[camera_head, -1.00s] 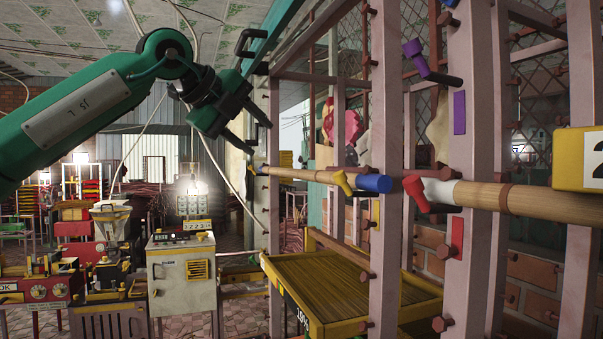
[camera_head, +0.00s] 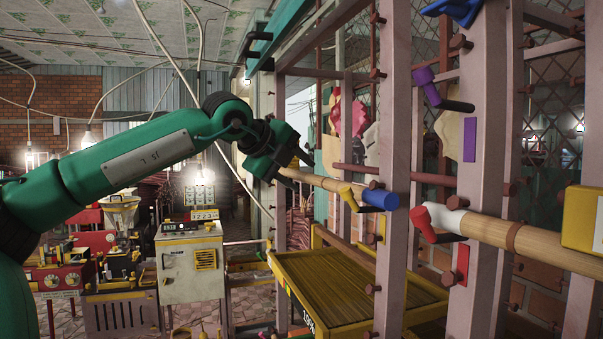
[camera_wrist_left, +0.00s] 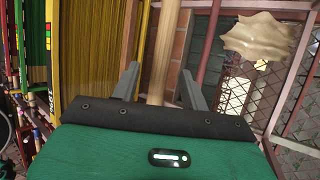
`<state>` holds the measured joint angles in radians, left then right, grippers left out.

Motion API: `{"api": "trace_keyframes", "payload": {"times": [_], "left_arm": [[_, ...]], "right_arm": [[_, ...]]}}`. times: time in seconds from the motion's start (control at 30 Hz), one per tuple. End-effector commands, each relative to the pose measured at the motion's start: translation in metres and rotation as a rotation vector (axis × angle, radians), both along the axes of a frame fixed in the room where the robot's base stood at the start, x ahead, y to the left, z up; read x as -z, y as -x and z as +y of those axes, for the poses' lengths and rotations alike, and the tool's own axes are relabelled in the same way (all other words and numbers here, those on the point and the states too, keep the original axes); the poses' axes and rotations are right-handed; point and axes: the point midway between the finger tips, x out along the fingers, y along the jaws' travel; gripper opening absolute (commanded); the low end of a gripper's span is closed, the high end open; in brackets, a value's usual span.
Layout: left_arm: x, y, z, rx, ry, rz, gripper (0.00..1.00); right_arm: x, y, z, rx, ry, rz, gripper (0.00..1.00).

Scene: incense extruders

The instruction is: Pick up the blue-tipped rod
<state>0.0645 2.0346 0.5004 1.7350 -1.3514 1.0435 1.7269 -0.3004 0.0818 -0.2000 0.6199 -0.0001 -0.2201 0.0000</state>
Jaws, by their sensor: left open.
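The blue-tipped rod (camera_head: 325,182) is a pale wooden rod lying near level across the upright posts. Its blue tip (camera_head: 381,199) is at its right end, beside a yellow hook (camera_head: 348,196). My left gripper (camera_head: 300,171) is at the rod's left end with its fingers apart. In the left wrist view the rod (camera_wrist_left: 157,60) runs between the two open fingers (camera_wrist_left: 158,86), with space visible on each side. The blue tip does not show there. My right gripper is not in view.
A second, thicker wooden rod (camera_head: 545,246) with a white end sits at the right beside a red hook (camera_head: 427,222). Pink posts (camera_head: 393,100) with pegs stand around the rods. A yellow-rimmed tray (camera_head: 330,290) is below. A grey machine (camera_head: 190,265) stands at the left.

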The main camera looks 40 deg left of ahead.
Motion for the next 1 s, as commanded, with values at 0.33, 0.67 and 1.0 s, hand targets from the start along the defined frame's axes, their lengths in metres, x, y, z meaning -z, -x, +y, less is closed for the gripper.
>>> {"api": "trace_keyframes", "payload": {"times": [0.33, 0.67, 1.0], "left_arm": [[0.0, 0.0, 0.0, 0.0, 0.0, 0.0, 0.08], [0.0, 0.0, 0.0, 0.0, 0.0, 0.001, 0.0], [-0.012, 0.0, 0.0, -0.002, -0.001, 0.0, 0.0]], "right_arm": [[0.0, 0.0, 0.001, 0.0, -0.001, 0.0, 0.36], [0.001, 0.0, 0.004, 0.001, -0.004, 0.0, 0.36], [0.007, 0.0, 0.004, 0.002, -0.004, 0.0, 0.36]]}}
